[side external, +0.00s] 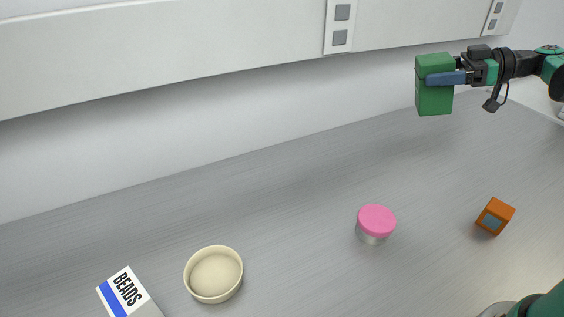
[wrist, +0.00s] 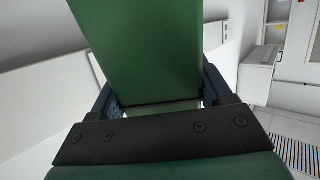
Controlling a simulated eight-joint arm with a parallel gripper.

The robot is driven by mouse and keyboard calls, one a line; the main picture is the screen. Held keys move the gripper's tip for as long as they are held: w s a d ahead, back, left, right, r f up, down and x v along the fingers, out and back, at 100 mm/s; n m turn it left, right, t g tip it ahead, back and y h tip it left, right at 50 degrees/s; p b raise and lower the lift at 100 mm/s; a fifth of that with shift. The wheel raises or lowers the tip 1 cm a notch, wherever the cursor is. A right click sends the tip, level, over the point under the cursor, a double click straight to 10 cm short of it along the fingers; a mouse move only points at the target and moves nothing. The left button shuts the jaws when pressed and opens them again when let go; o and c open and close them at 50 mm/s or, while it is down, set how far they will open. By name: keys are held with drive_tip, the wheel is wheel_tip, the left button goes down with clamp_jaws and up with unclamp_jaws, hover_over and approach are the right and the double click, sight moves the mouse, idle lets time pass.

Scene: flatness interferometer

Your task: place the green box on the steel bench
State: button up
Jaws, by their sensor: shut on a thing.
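The green box (side external: 434,98) is held in the air above the back right part of the steel bench (side external: 300,185) in the side external view. My gripper (side external: 440,78) is shut on the box, with a finger across its visible side. The box looks upright and clear of the bench. In the wrist view the green box (wrist: 145,50) fills the upper middle, between the two fingers of my gripper (wrist: 155,95). The fingertips are largely hidden by the box there.
A pink-lidded jar (side external: 376,222) stands mid-bench, with an orange box (side external: 495,216) to its right. The bench's back left and middle are clear. A wall with outlets (side external: 340,25) runs behind.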

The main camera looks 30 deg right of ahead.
drive_tip(key=s+d+r+t+y, duration=0.1)
drive_tip(key=s+d+r+t, duration=0.2)
drive_tip(key=d, duration=0.3)
drive_tip(key=shift+m, duration=0.4)
wheel_tip(320, 180, down, 20)
drive_tip(key=shift+w+a+r, duration=0.15)
drive_tip(key=shift+r, duration=0.05)
drive_tip(key=shift+f, duration=0.25)
drive_tip(key=shift+f, duration=0.4)
drive_tip(key=o, duration=1.5)
drive_tip(key=shift+a, duration=0.1)
drive_tip(key=shift+r, duration=0.2)
drive_tip(key=v, duration=0.5)
drive_tip(key=r+v, duration=0.1)
drive_tip(key=v, duration=0.1)
drive_tip(key=shift+d, duration=0.35)
